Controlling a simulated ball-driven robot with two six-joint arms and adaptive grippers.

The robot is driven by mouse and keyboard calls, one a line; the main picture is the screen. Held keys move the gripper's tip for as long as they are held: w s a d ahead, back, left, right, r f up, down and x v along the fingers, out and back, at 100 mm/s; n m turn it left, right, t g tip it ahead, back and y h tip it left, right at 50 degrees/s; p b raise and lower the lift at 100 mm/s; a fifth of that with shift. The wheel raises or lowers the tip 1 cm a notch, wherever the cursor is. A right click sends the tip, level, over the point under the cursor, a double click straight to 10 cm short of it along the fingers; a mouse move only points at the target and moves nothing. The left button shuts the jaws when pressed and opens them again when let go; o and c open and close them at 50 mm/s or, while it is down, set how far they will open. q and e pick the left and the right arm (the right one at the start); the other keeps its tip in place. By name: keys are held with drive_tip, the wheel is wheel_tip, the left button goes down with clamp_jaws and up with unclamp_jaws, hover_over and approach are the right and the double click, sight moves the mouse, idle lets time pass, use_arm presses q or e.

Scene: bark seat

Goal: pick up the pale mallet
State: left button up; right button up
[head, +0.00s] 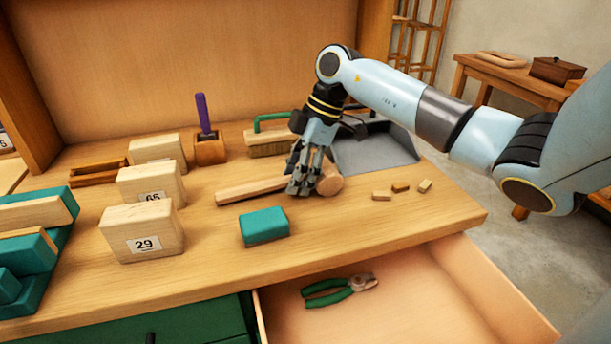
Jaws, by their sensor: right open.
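The pale mallet (250,190) lies on the wooden workbench (350,226). Its handle points left and its rounded head shows at the right, partly hidden behind my right gripper. My right gripper (302,186) is open and points down over the mallet near where handle and head meet. The picture does not show clearly whether the fingers touch it. My left gripper is not in view.
A teal block (264,227) lies in front of the mallet. Pale numbered blocks (142,232) stand to the left. A green-handled brush (268,140) and a grey dustpan (375,149) lie behind. Small wood pieces (400,187) lie right. An open drawer (420,305) holds green pliers (338,290).

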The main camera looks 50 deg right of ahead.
drive_tip(key=shift+c, duration=0.5)
clamp_jaws()
drive_tip(key=shift+r, duration=0.2)
